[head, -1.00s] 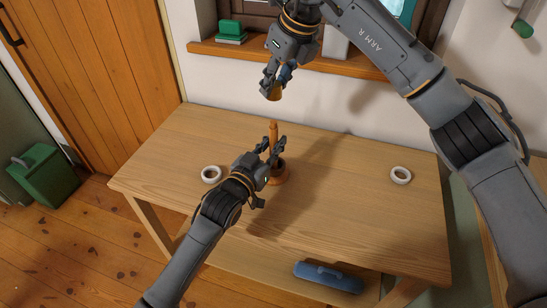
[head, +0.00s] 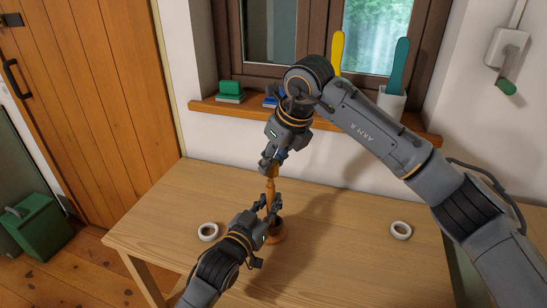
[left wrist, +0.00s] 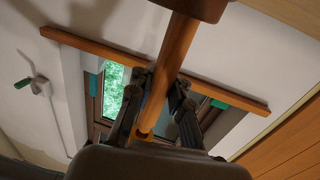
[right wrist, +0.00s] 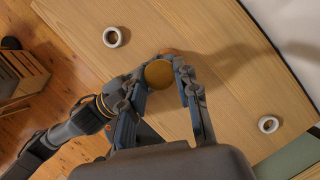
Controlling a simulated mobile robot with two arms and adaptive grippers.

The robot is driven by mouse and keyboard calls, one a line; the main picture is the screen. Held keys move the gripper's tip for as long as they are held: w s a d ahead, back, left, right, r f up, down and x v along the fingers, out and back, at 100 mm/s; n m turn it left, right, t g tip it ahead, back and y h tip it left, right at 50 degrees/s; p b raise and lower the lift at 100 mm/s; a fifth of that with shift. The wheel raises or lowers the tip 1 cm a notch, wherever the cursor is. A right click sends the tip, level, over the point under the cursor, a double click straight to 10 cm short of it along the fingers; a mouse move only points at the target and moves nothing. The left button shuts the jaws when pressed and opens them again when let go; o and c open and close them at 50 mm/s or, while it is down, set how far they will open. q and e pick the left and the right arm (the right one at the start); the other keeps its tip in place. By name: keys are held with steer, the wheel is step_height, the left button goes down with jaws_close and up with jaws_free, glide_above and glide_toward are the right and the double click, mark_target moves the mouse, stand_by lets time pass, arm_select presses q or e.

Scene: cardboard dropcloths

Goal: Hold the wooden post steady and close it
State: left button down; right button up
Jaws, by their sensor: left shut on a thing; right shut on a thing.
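The wooden post (head: 270,190) stands upright on a round reddish-brown base (head: 276,236) on the table. My left gripper (head: 268,206) is shut on the post, low down; in the left wrist view the post (left wrist: 172,62) runs between its fingers. My right gripper (head: 271,163) is above, pointing down, shut on a tan wooden piece with a round end (right wrist: 159,74). This piece is in line with the post's top in the head view. They look touching or nearly so, but the fingers hide the joint and I cannot tell how well it is seated.
White tape rolls lie on the table (head: 340,265), one to the left (head: 208,232) and one to the right (head: 401,230). The windowsill (head: 225,107) behind holds a green-topped block (head: 230,89) and a white cup (head: 390,100) with tools.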

steer(key=shift+s+a+f, duration=0.1)
steer(key=shift+s+f, duration=0.15)
steer(key=shift+f, duration=0.65)
steer(key=shift+f, duration=0.55)
stand_by(0.4)
